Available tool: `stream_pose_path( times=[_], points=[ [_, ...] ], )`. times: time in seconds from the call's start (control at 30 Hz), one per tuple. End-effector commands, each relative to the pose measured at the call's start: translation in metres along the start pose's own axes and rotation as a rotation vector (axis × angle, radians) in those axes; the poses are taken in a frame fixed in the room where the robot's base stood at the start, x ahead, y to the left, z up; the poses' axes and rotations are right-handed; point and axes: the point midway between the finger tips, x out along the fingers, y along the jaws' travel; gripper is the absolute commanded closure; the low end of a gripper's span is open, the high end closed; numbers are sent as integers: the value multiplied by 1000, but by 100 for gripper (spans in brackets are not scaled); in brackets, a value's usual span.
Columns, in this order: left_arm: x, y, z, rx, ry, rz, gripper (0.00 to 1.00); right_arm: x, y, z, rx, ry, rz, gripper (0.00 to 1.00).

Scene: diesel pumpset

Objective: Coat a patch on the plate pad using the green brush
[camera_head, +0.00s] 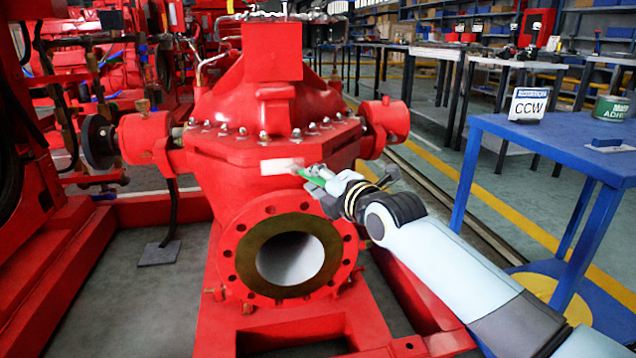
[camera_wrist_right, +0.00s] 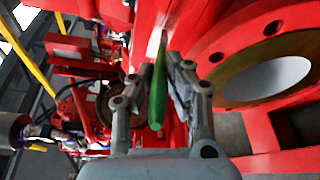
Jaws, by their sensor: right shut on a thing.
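The plate pad (camera_head: 279,166) is a small pale rectangle on the front of the red pump casing, above the large round flange. My right gripper (camera_head: 322,181) is just right of the pad, shut on the green brush (camera_head: 313,180). The brush points left, its tip at the pad's right end; I cannot tell if it touches. In the right wrist view, the brush (camera_wrist_right: 157,95) stands between the two fingers of the right gripper (camera_wrist_right: 155,78). A whitish area lies at its far end; whether bristles or pad is unclear. My left gripper is not in view.
The round flange (camera_head: 238,262) with its open bore sits just below the right gripper. A blue table (camera_head: 540,138) at the right holds a CCW sign (camera_head: 528,104) and a green adhesive tin (camera_head: 611,108). Red frame rails surround the pump.

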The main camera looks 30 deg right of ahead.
Motion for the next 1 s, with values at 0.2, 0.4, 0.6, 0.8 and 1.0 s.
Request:
stream_pose_path(
  times=[0.2,0.4,0.6,0.8,1.0],
  points=[
    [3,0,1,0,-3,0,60,4,-1,1,0,0,-1,100],
    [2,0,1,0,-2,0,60,0,-3,10,-4,0,-1,100],
    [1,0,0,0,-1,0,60,-7,-10,27,-3,0,-2,100],
    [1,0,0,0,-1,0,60,-11,-12,36,-1,0,1,100],
    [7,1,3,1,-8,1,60,-9,-14,35,1,1,-2,100]
  ],
)
